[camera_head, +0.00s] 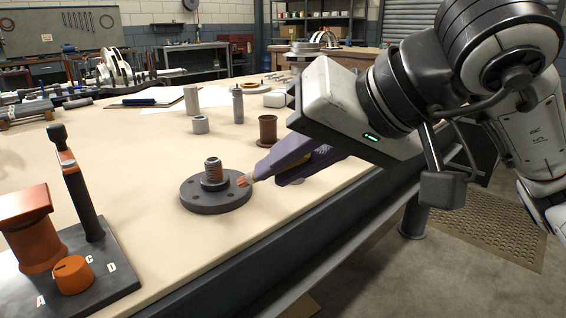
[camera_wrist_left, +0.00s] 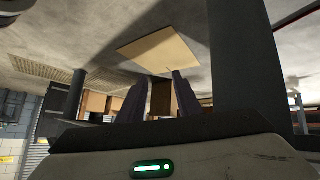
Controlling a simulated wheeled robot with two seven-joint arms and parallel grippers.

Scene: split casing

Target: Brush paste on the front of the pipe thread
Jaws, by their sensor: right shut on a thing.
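The pipe thread (camera_head: 213,171) stands upright on a round dark flange (camera_head: 205,203) on the table in the head view. A reddish-brown tint shows on its front; I cannot tell whether it is paste. My right gripper (camera_head: 272,168) is shut on a brush whose body is mostly hidden by the fingers. The brush's orange-red tip (camera_head: 243,181) is just right of the thread, over the flange's right side; I cannot tell if it touches. My left gripper (camera_wrist_left: 160,92) shows only in the left wrist view, its two purple fingers apart with nothing held.
A dark lettered board (camera_head: 108,268) at front left bears an orange pot (camera_head: 30,232), an orange knob (camera_head: 73,276) and a tall dark handle (camera_head: 82,195). Tabletop left of the flange is clear.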

